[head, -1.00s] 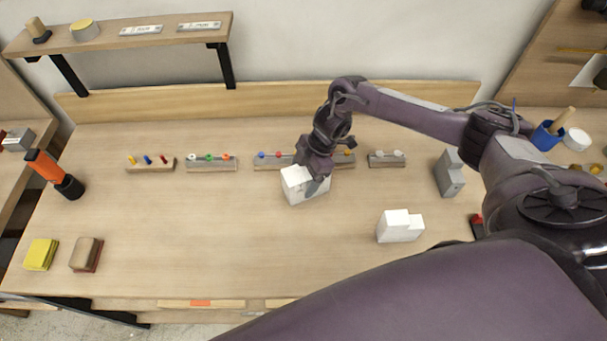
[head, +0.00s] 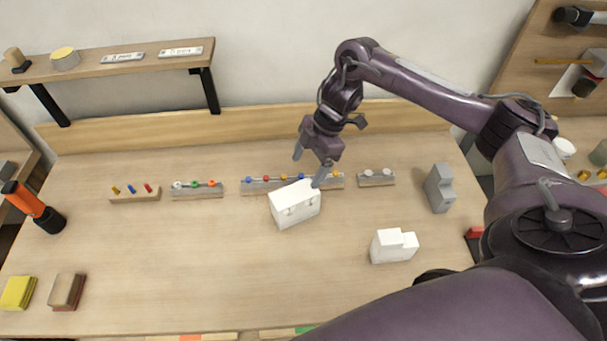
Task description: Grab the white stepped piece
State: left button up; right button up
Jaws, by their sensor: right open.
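The white stepped piece (head: 393,248) stands on the right part of the wooden table, a block with a lower step on its right side. My right gripper (head: 309,169) is open and empty, up and to the left of the stepped piece and well apart from it. Its fingers point down, above and just behind a white box-shaped block (head: 294,206) with small marks on its front. One fingertip overlaps the far edge of that block in the picture; I cannot tell whether they touch. My left gripper is out of view.
A grey stepped block (head: 439,189) stands behind the white stepped piece. Rails with coloured pegs, one of them at the left (head: 134,194), line the table's back. An orange-black tool (head: 34,207) and a yellow block (head: 18,292) are at the left. The front middle is clear.

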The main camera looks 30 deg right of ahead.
aim_at(388, 245)
jog(key=k, duration=1.5)
